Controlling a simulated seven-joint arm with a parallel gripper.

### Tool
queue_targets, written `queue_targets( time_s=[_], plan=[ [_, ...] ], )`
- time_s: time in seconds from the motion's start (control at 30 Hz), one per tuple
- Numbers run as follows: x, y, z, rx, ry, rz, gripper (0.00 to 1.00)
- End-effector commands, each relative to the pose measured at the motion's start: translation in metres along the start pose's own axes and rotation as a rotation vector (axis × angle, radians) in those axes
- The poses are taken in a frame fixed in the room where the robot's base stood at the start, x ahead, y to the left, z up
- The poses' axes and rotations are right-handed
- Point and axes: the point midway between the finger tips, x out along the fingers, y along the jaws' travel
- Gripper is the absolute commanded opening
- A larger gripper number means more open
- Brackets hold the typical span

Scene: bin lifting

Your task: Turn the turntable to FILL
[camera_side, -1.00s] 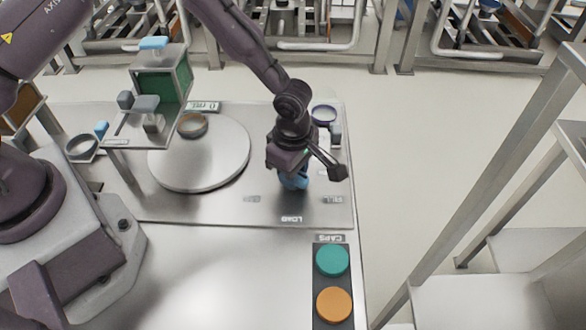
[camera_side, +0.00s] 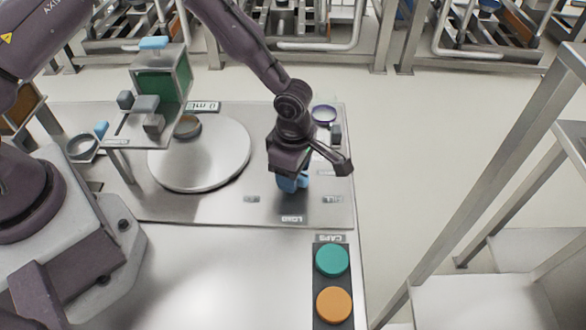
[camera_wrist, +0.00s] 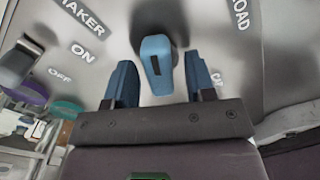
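The turntable (camera_side: 215,160) is a pale round disc in the side view. A round open vessel (camera_side: 187,127) sits at its back edge, partly hidden by the green-windowed unit. A blue lever knob with a dark slot (camera_wrist: 157,62) shows in the wrist view. My gripper (camera_wrist: 159,80) is open, with one blue finger on each side of the knob and gaps visible on both sides. In the side view my gripper (camera_side: 290,184) is over the panel behind the LOAD label (camera_side: 291,218) and hides the knob. The FILL label (camera_side: 332,199) is to its right.
The green-windowed unit (camera_side: 162,85) overhangs the turntable's back left. A purple-rimmed ring (camera_side: 324,113) stands behind my gripper. Teal (camera_side: 332,260) and orange (camera_side: 333,305) caps lie at the front. A second lever (camera_wrist: 20,62) is near ON and OFF labels.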

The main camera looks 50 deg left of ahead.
Motion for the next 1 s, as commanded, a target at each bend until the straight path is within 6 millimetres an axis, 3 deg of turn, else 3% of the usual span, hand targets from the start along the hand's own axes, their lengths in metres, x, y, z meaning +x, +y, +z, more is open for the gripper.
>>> queue_targets(
  time_s=[0.37,0.8,1.0],
  plan=[
    [-0.007,0.001,-0.001,0.0,0.001,0.002,0.51],
    [-0.095,0.001,-0.001,-0.001,0.0,0.004,0.51],
    [-0.122,0.001,0.0,0.001,0.001,0.002,0.51]
  ],
)
